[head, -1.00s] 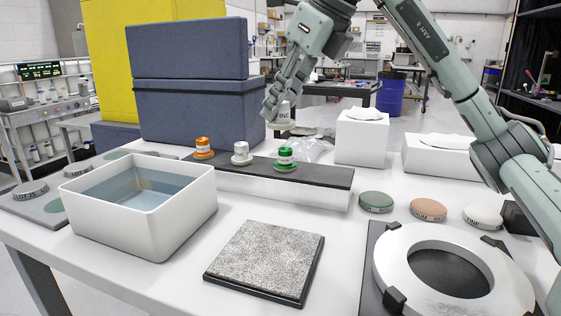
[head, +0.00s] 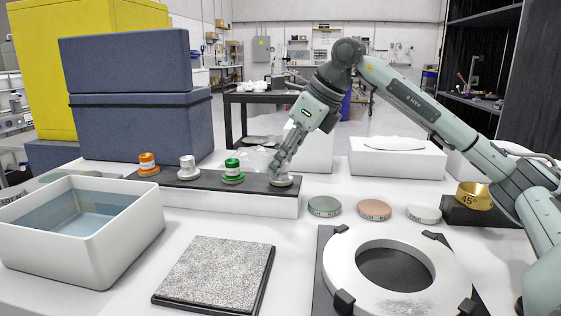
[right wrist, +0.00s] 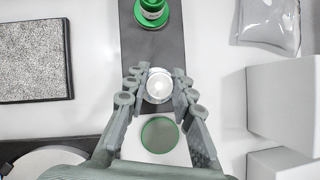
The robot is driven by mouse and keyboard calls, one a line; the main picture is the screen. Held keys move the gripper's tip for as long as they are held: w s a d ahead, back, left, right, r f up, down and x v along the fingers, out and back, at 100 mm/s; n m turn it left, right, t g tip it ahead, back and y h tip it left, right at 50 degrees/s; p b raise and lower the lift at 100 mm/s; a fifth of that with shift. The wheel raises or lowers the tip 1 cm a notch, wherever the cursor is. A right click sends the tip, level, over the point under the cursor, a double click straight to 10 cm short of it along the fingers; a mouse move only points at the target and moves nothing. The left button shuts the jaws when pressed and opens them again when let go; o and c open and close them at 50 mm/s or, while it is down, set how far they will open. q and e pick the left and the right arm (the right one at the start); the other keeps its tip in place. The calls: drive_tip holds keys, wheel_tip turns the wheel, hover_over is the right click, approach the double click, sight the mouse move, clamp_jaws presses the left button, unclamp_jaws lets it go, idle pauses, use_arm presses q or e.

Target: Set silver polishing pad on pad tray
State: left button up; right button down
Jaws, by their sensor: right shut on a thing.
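My right gripper (head: 284,172) is shut on a pale silver-white round pad (head: 281,181), which I take to be the silver polishing pad. The right wrist view shows the pad (right wrist: 159,86) between the two fingers of the gripper (right wrist: 158,84). It is at the right end of the long dark-topped stand that looks like the pad tray (head: 257,184); this also shows in the right wrist view (right wrist: 150,45). The pad looks upright and at or very near the top surface; I cannot tell whether it touches. My left gripper is not in view.
Orange (head: 148,165), whitish (head: 187,168) and green (head: 232,172) knobbed pads stand along the same top. Green (head: 324,206), copper (head: 374,209) and white (head: 424,214) discs lie in front. A water basin (head: 130,232), a textured plate (head: 215,268) and a ring fixture (head: 340,262) stand nearer.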

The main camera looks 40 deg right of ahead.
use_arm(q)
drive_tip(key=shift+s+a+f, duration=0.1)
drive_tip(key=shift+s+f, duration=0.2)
use_arm(e)
drive_tip(key=shift+f, duration=0.15)
drive_tip(key=c, duration=1.6)
unclamp_jaws()
drive_tip(key=o, duration=0.3)
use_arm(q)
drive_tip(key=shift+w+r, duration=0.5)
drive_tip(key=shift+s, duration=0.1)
